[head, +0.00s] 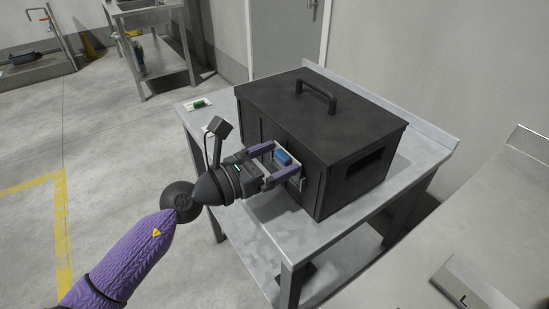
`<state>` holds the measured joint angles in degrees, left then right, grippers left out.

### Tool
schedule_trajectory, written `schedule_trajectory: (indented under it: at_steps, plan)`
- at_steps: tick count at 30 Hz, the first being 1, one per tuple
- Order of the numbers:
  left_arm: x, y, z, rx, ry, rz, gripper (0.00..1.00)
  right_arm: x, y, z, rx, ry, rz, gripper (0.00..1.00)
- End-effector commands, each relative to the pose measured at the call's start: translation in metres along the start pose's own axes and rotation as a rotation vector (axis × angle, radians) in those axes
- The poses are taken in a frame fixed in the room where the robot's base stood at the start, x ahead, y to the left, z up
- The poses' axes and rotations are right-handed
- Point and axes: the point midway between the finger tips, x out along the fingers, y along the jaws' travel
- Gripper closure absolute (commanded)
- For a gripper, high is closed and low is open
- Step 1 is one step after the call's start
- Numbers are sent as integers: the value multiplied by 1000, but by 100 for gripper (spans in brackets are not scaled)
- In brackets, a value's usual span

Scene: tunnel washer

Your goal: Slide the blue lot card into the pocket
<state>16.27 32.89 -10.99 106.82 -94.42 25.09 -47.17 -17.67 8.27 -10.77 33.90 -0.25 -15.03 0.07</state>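The blue lot card (283,158) shows as a blue block between the purple fingers of my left gripper (284,160), at the left-hand face of the black box (320,112). The fingers lie on either side of the block and seem to close on it. A pale, flat edge shows just beyond the lower fingertip, close to the box face. I cannot tell whether it belongs to the card or to the pocket. The pocket is mostly hidden by the gripper, so how far the card is in cannot be seen. My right gripper is out of view.
The box has a top handle (316,92) and a dark slot (365,161) in its right face. It stands on a metal table (402,178). A green block on a white card (198,104) lies at the table's left corner. Another metal bench (438,262) is at the right.

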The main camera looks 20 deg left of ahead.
Motion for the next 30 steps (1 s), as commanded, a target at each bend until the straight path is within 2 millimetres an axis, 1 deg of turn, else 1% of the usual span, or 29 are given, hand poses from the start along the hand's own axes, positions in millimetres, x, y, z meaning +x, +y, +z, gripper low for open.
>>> schedule_trajectory:
  at_steps: [6, 8, 11, 15, 18, 21, 26, 28, 29, 30]
  plan:
    - [0, 0, 0, 0, 0, 0, 8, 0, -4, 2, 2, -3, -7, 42]
    - [-5, 0, -1, -1, 2, 1, 8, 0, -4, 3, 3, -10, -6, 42]
    - [-23, 0, -2, 0, 5, 0, 8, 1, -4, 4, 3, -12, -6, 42]
    - [-59, 0, -4, -3, 7, 0, 8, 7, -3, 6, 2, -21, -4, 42]
    - [-80, 0, -4, -3, 5, 0, 8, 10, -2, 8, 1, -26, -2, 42]
    - [-93, 0, -2, -4, 3, 0, 8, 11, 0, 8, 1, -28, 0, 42]
    - [-100, 0, 0, -1, 0, 0, 8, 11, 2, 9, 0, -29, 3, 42]
    - [-101, 6, -6, -67, -1, 25, 8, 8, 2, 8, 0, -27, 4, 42]
    - [-102, 13, -13, -148, -3, 54, 8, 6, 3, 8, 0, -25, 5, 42]
    - [-107, 26, -29, -312, -9, 118, 8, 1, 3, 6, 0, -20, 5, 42]
